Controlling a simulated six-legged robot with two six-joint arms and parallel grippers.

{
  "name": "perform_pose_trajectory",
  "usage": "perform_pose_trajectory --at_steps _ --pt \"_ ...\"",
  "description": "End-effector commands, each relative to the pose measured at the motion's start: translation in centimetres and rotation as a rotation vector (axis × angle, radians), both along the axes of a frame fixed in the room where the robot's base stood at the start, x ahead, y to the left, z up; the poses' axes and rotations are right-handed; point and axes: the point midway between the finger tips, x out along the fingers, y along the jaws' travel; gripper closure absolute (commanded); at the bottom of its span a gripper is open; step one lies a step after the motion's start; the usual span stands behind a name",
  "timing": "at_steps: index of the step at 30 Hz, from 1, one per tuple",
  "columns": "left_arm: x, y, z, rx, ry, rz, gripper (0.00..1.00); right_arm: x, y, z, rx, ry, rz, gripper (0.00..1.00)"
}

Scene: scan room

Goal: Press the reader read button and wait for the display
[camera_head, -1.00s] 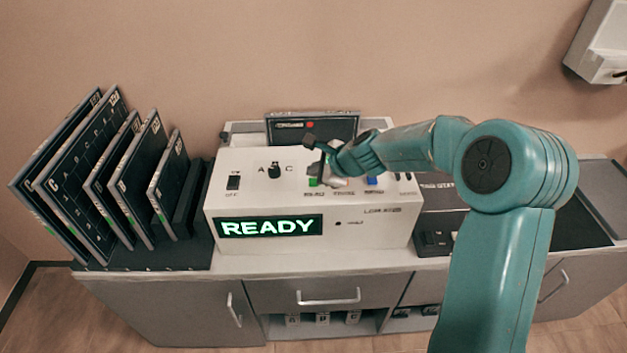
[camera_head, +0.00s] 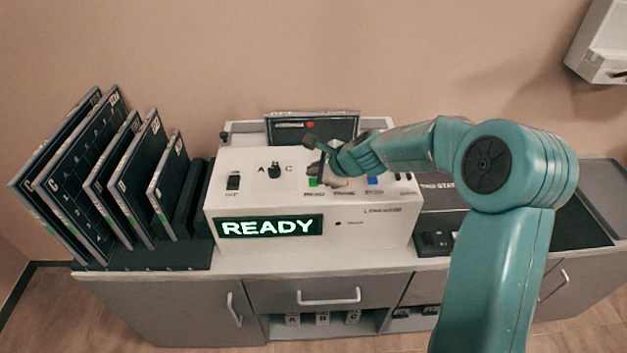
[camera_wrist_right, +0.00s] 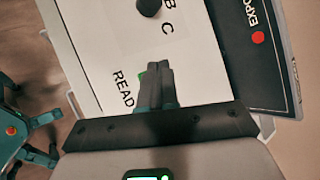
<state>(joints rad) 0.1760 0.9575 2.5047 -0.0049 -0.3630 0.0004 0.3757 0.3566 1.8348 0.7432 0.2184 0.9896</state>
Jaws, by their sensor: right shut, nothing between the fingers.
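The white reader (camera_head: 370,230) stands on the counter, its display (camera_head: 268,227) showing READY in lit letters. The green read button (camera_head: 313,182) is on its top face, with a blue button (camera_head: 372,181) to its right. My right gripper (camera_head: 318,168) is shut and empty, its fingertips over or at the green button. In the right wrist view the shut fingers (camera_wrist_right: 157,72) point at the top beside the word READ, and a sliver of green shows at their tips. I cannot tell whether they touch the button. My left gripper is not in the head view.
A rack of dark upright plates (camera_head: 130,190) stands left of the reader. A dark cassette panel (camera_head: 310,128) with a red dot stands behind it. A small black box (camera_head: 435,240) and dark tray (camera_head: 570,215) lie to the right. A white wall box (camera_head: 602,45) hangs upper right.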

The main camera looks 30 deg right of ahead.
Motion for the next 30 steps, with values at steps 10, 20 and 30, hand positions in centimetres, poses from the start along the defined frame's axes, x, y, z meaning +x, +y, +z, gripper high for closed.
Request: perform_pose_trajectory --at_steps 10,20,30 --pt "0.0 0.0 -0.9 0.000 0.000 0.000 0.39 0.0 0.0 -0.9 0.000 0.000 0.000 1.00" --pt "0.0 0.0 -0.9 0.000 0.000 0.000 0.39 0.0 0.0 -0.9 0.000 0.000 0.000 1.00" --pt "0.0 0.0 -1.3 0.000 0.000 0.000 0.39 0.0 0.0 -1.3 0.000 0.000 0.000 1.00"
